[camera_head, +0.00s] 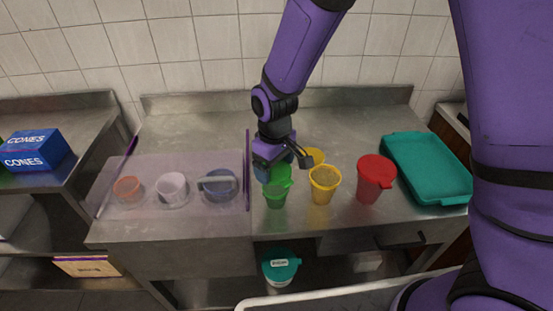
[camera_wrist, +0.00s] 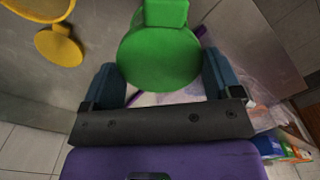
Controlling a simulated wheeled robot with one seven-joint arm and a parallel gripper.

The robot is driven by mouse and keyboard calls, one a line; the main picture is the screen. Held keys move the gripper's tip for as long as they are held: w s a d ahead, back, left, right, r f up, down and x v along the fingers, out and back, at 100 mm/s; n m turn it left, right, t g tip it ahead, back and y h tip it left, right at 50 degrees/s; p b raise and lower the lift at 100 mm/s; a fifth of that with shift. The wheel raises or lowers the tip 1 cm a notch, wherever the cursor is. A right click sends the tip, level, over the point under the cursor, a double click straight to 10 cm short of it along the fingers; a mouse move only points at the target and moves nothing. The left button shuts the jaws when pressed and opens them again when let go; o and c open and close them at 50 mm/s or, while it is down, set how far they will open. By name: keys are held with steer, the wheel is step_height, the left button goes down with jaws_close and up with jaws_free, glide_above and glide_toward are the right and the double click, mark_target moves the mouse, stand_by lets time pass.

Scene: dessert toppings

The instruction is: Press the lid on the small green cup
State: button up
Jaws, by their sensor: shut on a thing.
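The small green cup (camera_head: 273,200) stands upright on the steel counter, just below my gripper (camera_head: 282,166) in the head view. My gripper is shut on the green lid (camera_head: 281,174), whose round face (camera_wrist: 160,58) lies between the two blue fingers in the wrist view, with its tab at the top edge. The lid is at the cup's mouth; I cannot tell whether it touches the rim. In the wrist view the lid hides the cup.
A yellow cup (camera_head: 324,187) stands close on the right, with a yellow lid (camera_head: 313,156) behind it. Further right are a red cup (camera_head: 374,182) and a teal tray (camera_head: 428,168). Bowls sit behind a clear panel on the left, including a white one (camera_head: 172,188). The rear counter is clear.

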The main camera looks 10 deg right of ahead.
steer(key=shift+f, duration=2.25)
steer(key=shift+f, duration=0.4)
stand_by(1.1)
steer(key=o, duration=0.7)
steer(key=shift+r, duration=0.1)
steer(key=shift+r, duration=2.9)
jaws_close()
